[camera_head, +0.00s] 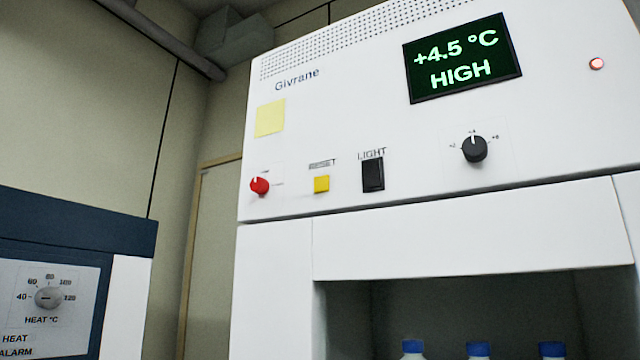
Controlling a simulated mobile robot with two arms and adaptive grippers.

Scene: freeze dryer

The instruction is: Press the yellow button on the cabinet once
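The yellow button (321,184) is a small square on the front panel of the white cabinet (420,235). It sits under a small label, between a red knob on its left and a black LIGHT switch on its right. Whether it is pressed in cannot be told. The cabinet's display (462,58) reads +4.5 °C HIGH in green. Neither of my grippers shows in the head view, and nothing covers the button.
The red knob (260,186), black LIGHT switch (373,174) and black dial (474,149) are near the button. A lit red lamp (597,63) is at right. Blue-capped bottles (478,349) stand in the opening below. A blue-and-white heating unit (75,235) stands at left.

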